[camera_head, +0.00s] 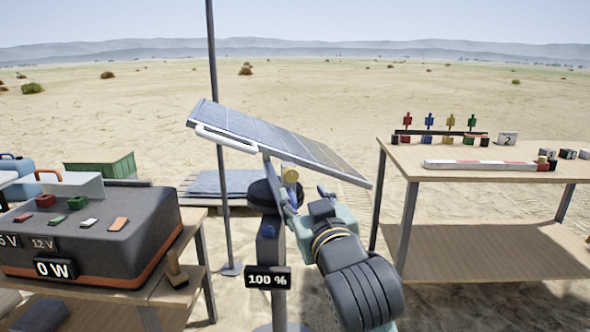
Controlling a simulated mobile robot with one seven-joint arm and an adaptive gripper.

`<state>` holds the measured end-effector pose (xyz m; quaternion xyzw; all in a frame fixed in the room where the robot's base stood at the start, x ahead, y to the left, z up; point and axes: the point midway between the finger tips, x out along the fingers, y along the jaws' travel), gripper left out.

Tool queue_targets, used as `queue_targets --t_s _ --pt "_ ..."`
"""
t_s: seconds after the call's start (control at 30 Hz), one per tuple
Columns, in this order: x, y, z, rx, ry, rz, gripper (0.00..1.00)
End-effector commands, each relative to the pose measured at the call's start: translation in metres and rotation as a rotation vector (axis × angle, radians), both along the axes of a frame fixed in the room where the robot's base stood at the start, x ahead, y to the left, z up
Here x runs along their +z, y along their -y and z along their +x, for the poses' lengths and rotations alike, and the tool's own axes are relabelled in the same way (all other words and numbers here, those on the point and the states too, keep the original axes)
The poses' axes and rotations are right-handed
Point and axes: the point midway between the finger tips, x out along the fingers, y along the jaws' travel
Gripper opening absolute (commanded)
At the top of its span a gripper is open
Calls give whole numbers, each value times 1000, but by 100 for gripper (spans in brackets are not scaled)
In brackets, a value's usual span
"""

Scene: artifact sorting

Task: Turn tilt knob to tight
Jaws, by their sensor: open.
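A tilted solar panel (275,140) stands in the middle on a grey post (270,245), its left end higher than its right. A white handle (225,138) runs along its left edge. A yellowish knob (290,174) sits under the panel near the post top, beside a dark round part (262,192). I take it to be the tilt knob; its setting cannot be read. My gripper (288,198) is open, close to the knob and just below it. The arm hides part of the view around it, and I cannot tell whether the fingers touch the knob.
A "100 %" sign (268,279) is on the post. A dark power box (90,235) with a "0 W" display sits on the left table (190,250). A thin pole (216,120) stands behind. The right table (400,155) holds coloured figures and a striped bar (485,165).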

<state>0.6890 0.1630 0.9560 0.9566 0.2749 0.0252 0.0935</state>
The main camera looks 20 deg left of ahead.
Motion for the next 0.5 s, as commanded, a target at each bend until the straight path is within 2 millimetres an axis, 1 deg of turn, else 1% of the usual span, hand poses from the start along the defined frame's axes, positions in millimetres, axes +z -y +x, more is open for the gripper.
queue_targets --t_s 0.03,0.07,0.47,0.5 --pt "7 -1 3 1 -7 1 48" --pt "7 -2 4 1 -6 1 48" --pt "7 -10 12 -2 -3 2 48" --pt "4 -14 18 -2 -1 0 48"
